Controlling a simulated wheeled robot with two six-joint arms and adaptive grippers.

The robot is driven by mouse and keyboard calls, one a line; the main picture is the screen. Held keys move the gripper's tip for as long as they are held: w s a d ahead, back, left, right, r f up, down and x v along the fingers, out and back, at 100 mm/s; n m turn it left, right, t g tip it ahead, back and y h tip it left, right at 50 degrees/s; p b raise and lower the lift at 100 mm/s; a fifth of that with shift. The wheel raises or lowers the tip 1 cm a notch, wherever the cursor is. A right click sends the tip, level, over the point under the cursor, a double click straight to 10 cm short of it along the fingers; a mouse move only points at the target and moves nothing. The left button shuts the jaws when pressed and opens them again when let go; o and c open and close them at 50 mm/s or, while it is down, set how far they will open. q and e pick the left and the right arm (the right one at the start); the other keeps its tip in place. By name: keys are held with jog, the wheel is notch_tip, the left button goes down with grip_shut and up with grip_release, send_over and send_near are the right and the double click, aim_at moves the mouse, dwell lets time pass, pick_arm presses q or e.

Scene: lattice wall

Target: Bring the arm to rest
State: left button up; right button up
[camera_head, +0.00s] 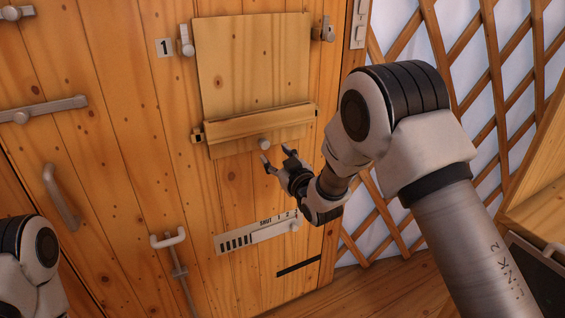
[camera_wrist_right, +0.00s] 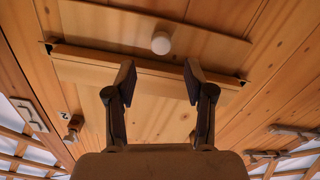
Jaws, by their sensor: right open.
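My right gripper (camera_head: 277,162) is open and empty in the head view, just below a round pale knob (camera_head: 265,143) on the wooden door. The right arm reaches in from the right side. In the right wrist view, the open fingers (camera_wrist_right: 160,82) point toward a wooden rail (camera_wrist_right: 150,65) and the knob (camera_wrist_right: 161,43), with nothing between them. Whether the fingers touch the door is hard to tell. Part of my left arm shows at the lower left of the head view, but its gripper is out of view.
The wooden door (camera_head: 120,150) carries a square panel (camera_head: 250,65), a rail (camera_head: 255,124), a bar latch (camera_head: 42,109), a curved handle (camera_head: 61,195), a bolt handle (camera_head: 168,239) and a marked strip (camera_head: 258,232). A lattice wall (camera_head: 493,60) stands at the right, beside a wooden cabinet (camera_head: 540,200).

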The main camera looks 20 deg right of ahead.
jog(key=s, duration=0.4)
jog(key=shift+d, duration=0.4)
jog(key=s+d+f+m+g+h+p, duration=0.15)
jog(key=s+f+g+p, duration=0.25)
jog(key=s+f, duration=0.6)
jog(key=s+d+f+m+g+h+p, duration=0.1)
jog(key=s+d+f+g+p, duration=0.3)
jog(key=s+f, duration=0.7)
jog(key=s+f+m+g, duration=0.1)
jog(key=s+f+g, duration=0.1)
jog(key=s, duration=0.5)
jog(key=s+f+m+g, duration=0.1)
jog(key=s+g, duration=0.3)
jog(key=s, duration=0.4)
jog(key=s+d+f+m+g, duration=0.1)
jog(key=s+f+g, duration=0.2)
jog(key=s, duration=0.4)
jog(key=shift+s+f+g+h+p, duration=0.25)
jog(key=shift+f+g+h+p, duration=0.1)
jog(key=shift+g+p, duration=0.1)
